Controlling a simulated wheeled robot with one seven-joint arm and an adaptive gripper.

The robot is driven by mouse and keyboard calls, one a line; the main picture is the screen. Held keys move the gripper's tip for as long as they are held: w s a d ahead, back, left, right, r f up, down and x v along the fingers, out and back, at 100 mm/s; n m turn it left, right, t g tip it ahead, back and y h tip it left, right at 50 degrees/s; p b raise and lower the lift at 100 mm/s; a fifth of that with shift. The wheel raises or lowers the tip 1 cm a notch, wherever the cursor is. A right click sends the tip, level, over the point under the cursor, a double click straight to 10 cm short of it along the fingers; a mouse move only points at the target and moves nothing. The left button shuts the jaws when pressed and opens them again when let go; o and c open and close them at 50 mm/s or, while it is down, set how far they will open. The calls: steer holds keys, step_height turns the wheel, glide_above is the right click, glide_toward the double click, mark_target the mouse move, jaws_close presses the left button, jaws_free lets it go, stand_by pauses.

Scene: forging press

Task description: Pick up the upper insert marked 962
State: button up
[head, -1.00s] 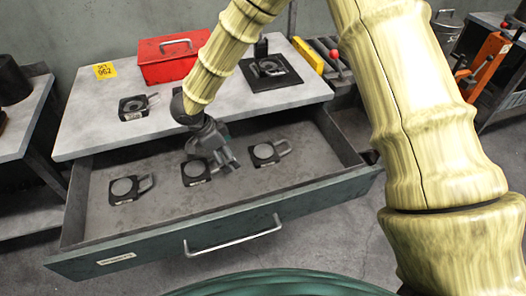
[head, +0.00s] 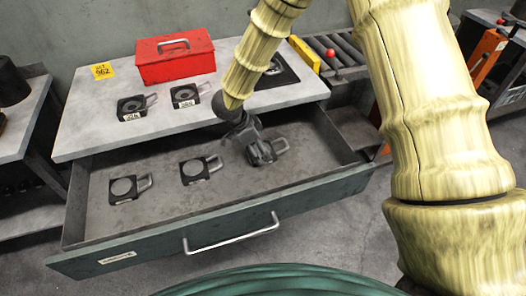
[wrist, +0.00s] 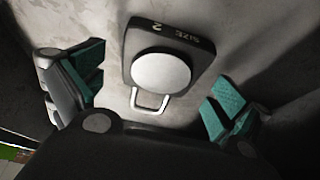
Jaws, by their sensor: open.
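My gripper (head: 262,152) is open and low over the right part of the open drawer. It covers most of the right insert in the drawer, whose handle (head: 281,146) shows beside it. In the wrist view a dark square insert (wrist: 161,70) with a pale round face and a wire handle lies between and beyond the open, teal-padded fingers. Its edge lettering includes "SIZE" and a 2; I cannot read 962 on it. A middle insert (head: 195,171) and a left insert (head: 125,189) also lie in the drawer. Two labelled inserts (head: 131,107) (head: 184,95) lie on the tabletop.
The drawer (head: 95,225) stands open below the grey tabletop (head: 85,135). A yellow card (head: 103,71) reading 962 and a red toolbox (head: 175,60) are at the back. A dark plate (head: 280,72) lies partly behind my arm. The drawer's front left is bare.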

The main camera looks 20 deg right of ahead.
steer(key=shift+w+d+f, duration=0.1)
steer(key=shift+d+f, duration=0.1)
steer(key=shift+f, duration=0.5)
steer(key=shift+r, duration=0.1)
steer(key=c, duration=2)
